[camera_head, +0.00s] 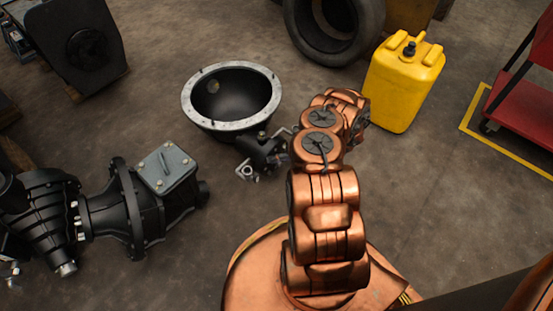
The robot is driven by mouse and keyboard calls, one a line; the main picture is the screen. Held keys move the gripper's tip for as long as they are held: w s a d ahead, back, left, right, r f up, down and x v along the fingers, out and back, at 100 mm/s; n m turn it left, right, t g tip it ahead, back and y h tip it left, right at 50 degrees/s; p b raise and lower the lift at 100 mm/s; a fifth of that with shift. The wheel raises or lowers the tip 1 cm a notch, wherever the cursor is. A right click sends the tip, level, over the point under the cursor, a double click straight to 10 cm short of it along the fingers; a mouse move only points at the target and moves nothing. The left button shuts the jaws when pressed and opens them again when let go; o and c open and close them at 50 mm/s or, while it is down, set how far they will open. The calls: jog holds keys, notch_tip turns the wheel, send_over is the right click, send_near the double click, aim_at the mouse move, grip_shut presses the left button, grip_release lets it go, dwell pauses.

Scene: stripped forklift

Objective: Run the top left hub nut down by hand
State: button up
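My gripper (260,154), black with small pale metal parts, is at the end of my copper-coloured arm, low over the floor area in the middle. It is just below and right of a round black bowl-shaped housing (232,95) with a pale flanged rim. Its fingers are too small here to tell whether they are apart or closed, and I see nothing clearly held. I cannot make out a hub nut. A black ribbed and flanged drive unit (125,205) lies at the left, with small bolts and a grey cover (166,168).
A yellow jerrycan (403,80) stands at the right, near tyres (335,30) at the top. A red cart (525,95) stands on the far right by a yellow floor line. A black machine part (75,45) is at the upper left. The floor between is mostly clear.

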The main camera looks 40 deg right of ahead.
jog(key=shift+o, duration=0.7)
jog(key=shift+r, duration=0.1)
jog(key=n+h+b, duration=0.1)
jog(key=n+h, duration=0.1)
jog(key=h, duration=0.2)
jog(key=shift+n+b, duration=0.3)
jog(key=shift+b, duration=0.05)
jog(key=shift+h, duration=0.3)
jog(key=shift+d, duration=0.1)
grip_shut()
jog(key=shift+d, duration=0.1)
